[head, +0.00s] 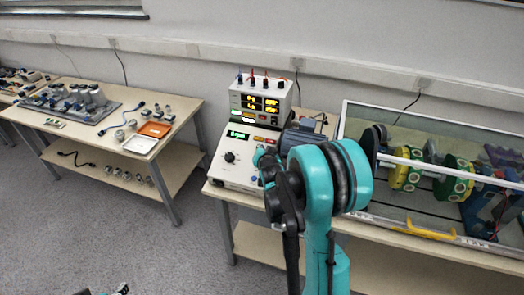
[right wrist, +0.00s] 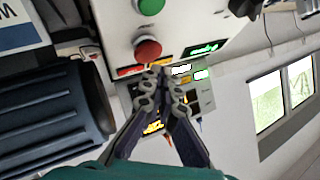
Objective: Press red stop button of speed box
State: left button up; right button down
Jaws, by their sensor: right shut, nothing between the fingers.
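In the right wrist view the red stop button (right wrist: 147,49) is a round cap beside a green button (right wrist: 150,6). My right gripper (right wrist: 159,72) is shut and empty, its fingertips just below the red button in the picture; I cannot tell if they touch it.
A power unit (head: 262,103) with yellow readouts stands behind the speed box. A dark ribbed motor (right wrist: 50,115) lies close to the left of my right gripper in the wrist view. A glass-sided case (head: 432,235) with a shaft and discs fills the table's right side.

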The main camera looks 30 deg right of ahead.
jog(key=r+p, duration=0.1)
jog(key=s+a+r+p, duration=0.1)
jog(key=r, duration=0.1)
jog(key=r+p, duration=0.1)
jog(key=shift+s+a+r, duration=0.2)
jog(key=shift+a+r, duration=0.05)
jog(key=shift+a, duration=0.05)
dwell(0.7)
jog(key=s+a+r+n+g+y, duration=0.3)
jog(key=s+a+r+n, duration=0.2)
jog(key=s+a, duration=0.7)
jog(key=s+a+f+n+g+y, duration=0.1)
jog(key=s+a+n, duration=0.1)
jog(key=s+a, duration=0.2)
jog(key=s+a+f+n+g+y, duration=0.1)
jog(key=s+a+n, duration=0.2)
jog(key=s, duration=0.8)
jog(key=shift+s+a+f+g, duration=0.15)
jog(key=shift+s+a+g, duration=0.15)
jog(key=shift+a, duration=0.55)
jog(key=shift+w, duration=0.1)
